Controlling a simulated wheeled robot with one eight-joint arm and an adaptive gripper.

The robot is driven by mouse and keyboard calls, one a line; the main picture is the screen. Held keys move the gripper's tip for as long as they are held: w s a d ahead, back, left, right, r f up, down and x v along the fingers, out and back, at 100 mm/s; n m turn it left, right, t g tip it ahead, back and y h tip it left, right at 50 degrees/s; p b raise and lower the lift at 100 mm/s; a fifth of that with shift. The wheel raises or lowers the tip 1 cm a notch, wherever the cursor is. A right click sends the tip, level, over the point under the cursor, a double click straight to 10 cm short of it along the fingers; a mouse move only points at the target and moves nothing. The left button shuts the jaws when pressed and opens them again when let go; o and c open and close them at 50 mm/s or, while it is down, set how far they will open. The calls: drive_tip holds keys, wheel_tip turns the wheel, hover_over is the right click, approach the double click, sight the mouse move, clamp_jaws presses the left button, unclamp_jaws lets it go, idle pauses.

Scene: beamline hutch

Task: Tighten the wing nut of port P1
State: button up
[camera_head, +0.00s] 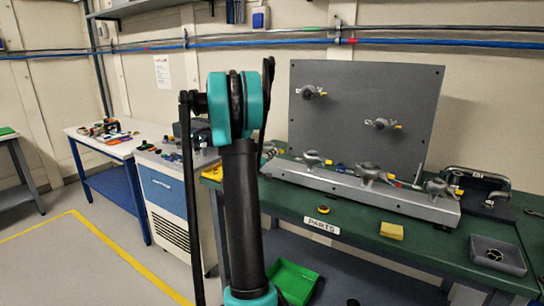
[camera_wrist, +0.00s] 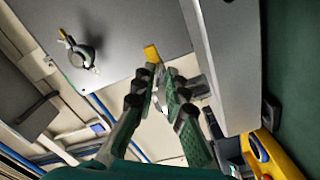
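A grey upright panel (camera_head: 360,110) carries two wing-nut fittings with yellow tabs, one upper left (camera_head: 312,91) and one to the right (camera_head: 381,123). Several similar fittings, such as this one (camera_head: 370,173), sit along a metal rail (camera_head: 345,190) below. I cannot read which is P1. In the wrist view my gripper (camera_wrist: 164,78) is open, with its dark, green-padded fingers apart. A yellow tab (camera_wrist: 151,53) and part of a grey fitting show at the fingertips; contact is unclear. A panel fitting (camera_wrist: 82,54) stands to the left. In the head view my arm hides my gripper.
The green bench (camera_head: 345,220) holds a yellow block (camera_head: 391,231), a grey bin (camera_head: 497,255) and a dark handled device (camera_head: 478,190). A green tray (camera_head: 292,281) is low beside my arm. A white-topped bench (camera_head: 85,138) stands left. Floor at left is clear.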

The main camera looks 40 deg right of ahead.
drive_tip(key=v, duration=1.1)
drive_tip(key=shift+s+a, duration=0.2)
drive_tip(key=shift+a, duration=0.15)
drive_tip(key=s+a+f+n+g+y, duration=0.1)
drive_tip(key=s+a+f+y, duration=0.4)
drive_tip(key=a, duration=0.5)
drive_tip(key=s+a+f+y, duration=0.6)
drive_tip(key=s+a+f, duration=0.2)
drive_tip(key=s+a, duration=0.2)
drive_tip(key=s+a+f+n+g+y, duration=0.1)
drive_tip(key=s+a+f+y, duration=0.4)
drive_tip(key=s+a, duration=0.3)
drive_tip(key=a+f, duration=0.1)
drive_tip(key=a, duration=0.3)
drive_tip(key=shift+s+f+n+g+y, duration=0.15)
drive_tip(key=shift+f+n+g+y, duration=0.15)
